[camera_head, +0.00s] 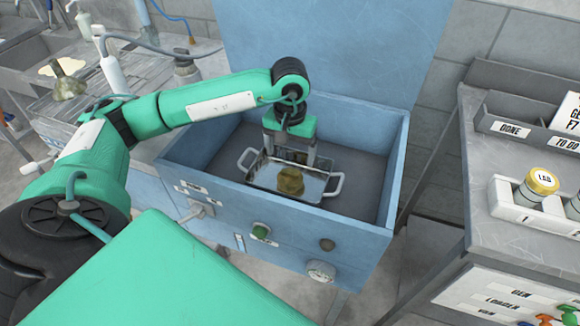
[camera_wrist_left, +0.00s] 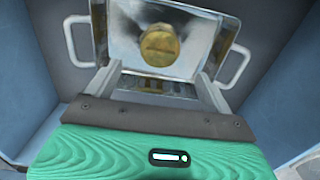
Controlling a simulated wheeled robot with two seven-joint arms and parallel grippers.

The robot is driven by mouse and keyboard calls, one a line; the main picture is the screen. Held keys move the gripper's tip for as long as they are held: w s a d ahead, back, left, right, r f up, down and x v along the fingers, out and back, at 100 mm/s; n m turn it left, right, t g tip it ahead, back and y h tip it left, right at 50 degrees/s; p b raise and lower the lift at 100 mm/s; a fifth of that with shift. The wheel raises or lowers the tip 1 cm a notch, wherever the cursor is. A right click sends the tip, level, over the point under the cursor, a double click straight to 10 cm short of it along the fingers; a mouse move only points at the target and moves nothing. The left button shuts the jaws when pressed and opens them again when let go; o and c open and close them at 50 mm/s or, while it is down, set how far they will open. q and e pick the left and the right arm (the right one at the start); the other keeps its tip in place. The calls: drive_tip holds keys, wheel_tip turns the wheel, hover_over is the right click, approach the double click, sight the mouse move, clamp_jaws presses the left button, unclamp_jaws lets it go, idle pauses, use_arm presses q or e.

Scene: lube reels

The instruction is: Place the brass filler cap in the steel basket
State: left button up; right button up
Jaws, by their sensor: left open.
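The brass filler cap (camera_head: 290,181) is a round, golden piece inside the shiny steel basket (camera_head: 262,181). It appears to lie on the basket's floor, though the exact contact is hard to tell. The basket has two pale side handles and sits inside the blue open-topped box (camera_head: 345,225). My left gripper (camera_head: 290,156) points down above the basket's far side, open and empty. In the left wrist view, the cap (camera_wrist_left: 159,45) shows beyond the spread fingers, apart from them, in the basket (camera_wrist_left: 205,25). My right gripper is not in view.
The box's walls surround the basket, and its raised blue lid (camera_head: 330,50) stands behind. A grey bench (camera_head: 500,225) at right holds a white rack (camera_head: 530,205) with a gold-topped LAB jar (camera_head: 541,184). A cluttered workbench lies at left.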

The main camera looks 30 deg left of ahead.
use_arm(q)
drive_tip(key=shift+r, duration=1.6)
